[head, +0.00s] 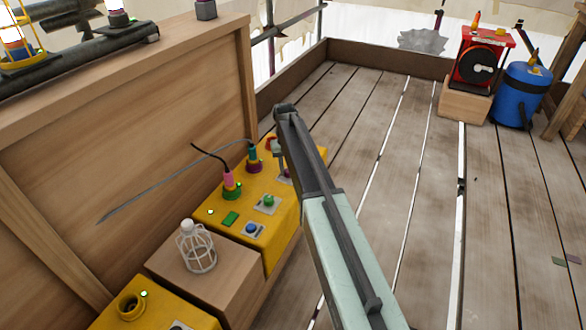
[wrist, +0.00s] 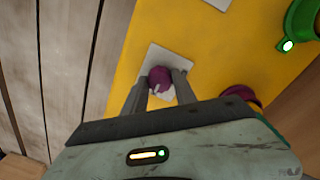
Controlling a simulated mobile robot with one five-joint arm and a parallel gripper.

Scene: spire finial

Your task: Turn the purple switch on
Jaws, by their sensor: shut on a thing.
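The purple switch (wrist: 159,77) is a round knob on a small white plate (wrist: 153,58) on the yellow box. In the wrist view my gripper (wrist: 160,84) has one finger on each side of the knob and is shut on it. In the head view my gripper (head: 281,164) points down at the far right part of the yellow box (head: 246,233). My arm and fingers hide most of the purple switch there. The switch's on or off position cannot be told.
The box also carries a green knob (head: 268,201), a blue knob (head: 251,229) and a green socket with a pink plug (head: 228,179). A caged lamp (head: 197,248) stands on a wooden block nearby. A wooden wall (head: 130,120) rises on the left. The plank floor to the right is mostly clear.

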